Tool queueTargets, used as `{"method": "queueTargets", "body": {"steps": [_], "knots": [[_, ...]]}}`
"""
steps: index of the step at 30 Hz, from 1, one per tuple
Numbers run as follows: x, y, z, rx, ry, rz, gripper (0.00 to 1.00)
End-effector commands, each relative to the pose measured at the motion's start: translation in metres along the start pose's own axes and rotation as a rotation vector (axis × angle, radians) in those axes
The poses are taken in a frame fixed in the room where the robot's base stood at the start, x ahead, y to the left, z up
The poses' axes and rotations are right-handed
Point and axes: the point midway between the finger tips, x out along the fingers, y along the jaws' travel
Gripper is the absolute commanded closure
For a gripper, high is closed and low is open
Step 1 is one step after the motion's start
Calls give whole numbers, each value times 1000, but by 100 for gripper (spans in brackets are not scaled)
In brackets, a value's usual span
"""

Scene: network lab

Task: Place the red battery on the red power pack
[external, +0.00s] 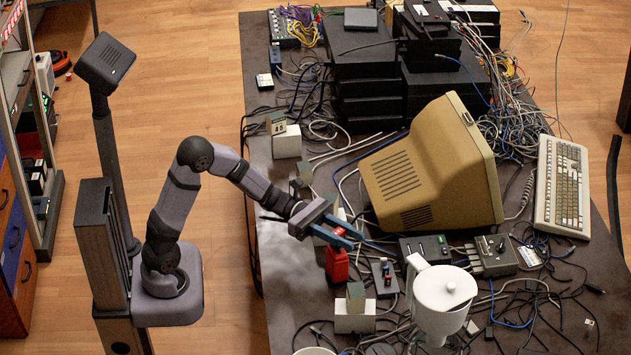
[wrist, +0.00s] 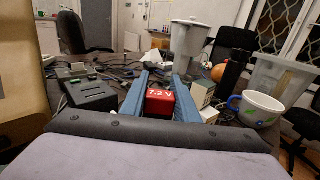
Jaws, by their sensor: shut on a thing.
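My gripper (external: 345,237) is over the near side of the table. Its two blue fingers are shut on a red block marked "7.2 V", the red battery (wrist: 160,103), which shows between the fingers in the wrist view. In the external view, a red patch of the battery (external: 339,231) shows between the fingers. A red body (external: 337,265) shows directly below the near finger. The finger hides the join, so I cannot tell whether this is the red power pack or the battery's lower part. I cannot make out the power pack separately in the wrist view.
A beige monitor (external: 430,170) stands beyond my gripper. A white jug (external: 445,302), a small switch box (external: 385,277) and a pale block (external: 355,318) stand nearby. Cables cover much of the table. A cup (wrist: 258,109) is at right in the wrist view.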

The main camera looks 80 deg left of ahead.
Motion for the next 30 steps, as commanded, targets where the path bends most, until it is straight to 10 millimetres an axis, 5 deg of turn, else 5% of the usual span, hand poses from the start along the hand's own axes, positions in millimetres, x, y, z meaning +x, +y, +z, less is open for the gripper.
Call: {"method": "queueTargets", "body": {"steps": [14, 15, 17, 30], "knots": [[0, 0, -11, 1, -1, 0, 96], [0, 0, -11, 1, -1, 0, 70], [0, 0, -10, 1, -1, 0, 56], [0, 0, -5, 1, -1, 0, 54]]}}
